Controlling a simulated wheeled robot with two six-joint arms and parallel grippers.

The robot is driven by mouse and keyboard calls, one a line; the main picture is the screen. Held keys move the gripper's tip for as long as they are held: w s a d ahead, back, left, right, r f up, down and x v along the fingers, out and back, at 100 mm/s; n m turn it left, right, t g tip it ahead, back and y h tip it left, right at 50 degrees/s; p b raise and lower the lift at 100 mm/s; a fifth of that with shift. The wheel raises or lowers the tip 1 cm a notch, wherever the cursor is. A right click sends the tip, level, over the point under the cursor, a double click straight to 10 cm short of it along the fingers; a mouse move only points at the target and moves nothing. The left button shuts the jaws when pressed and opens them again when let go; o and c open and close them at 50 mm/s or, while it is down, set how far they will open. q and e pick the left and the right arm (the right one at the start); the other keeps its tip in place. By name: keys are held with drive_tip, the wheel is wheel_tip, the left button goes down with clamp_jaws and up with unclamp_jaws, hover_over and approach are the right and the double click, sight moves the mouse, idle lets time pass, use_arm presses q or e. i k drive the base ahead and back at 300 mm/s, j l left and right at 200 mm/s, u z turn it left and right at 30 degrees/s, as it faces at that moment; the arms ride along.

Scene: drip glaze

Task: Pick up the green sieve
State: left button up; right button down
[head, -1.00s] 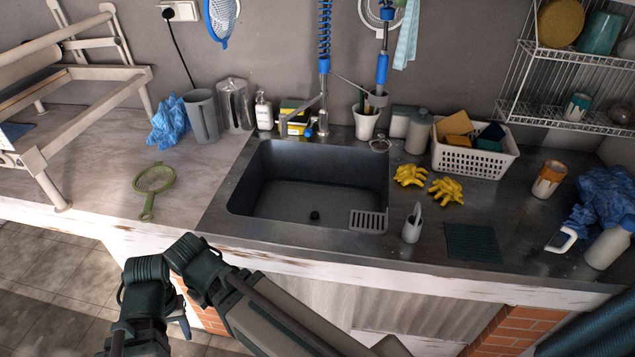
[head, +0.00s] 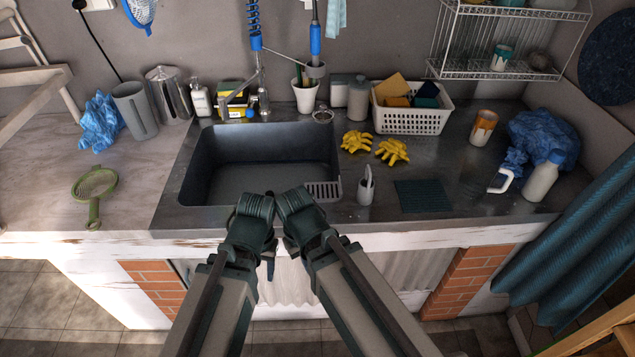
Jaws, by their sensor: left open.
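The green sieve (head: 95,185) lies flat on the pale left counter, left of the sink, with its round mesh toward the wall and its handle toward the front edge. Nothing covers it. My left gripper (head: 269,266) shows only as a small dark tip below the folded wrist, in front of the counter, well to the right of the sieve and apart from it. It is open, with nothing seen in it. My right arm is folded beside the left one. Its gripper is hidden.
The sink (head: 258,165) lies right of the sieve. A blue crumpled cloth (head: 100,123) and a grey cup (head: 135,110) stand behind the sieve. A pale wooden frame (head: 35,85) rises at far left. The counter around the sieve is clear.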

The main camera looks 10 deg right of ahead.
sight(81, 190)
drive_tip(key=u, duration=1.2)
drive_tip(key=i+j, duration=0.1)
drive_tip(key=i, duration=0.15)
drive_tip(key=u, duration=0.05)
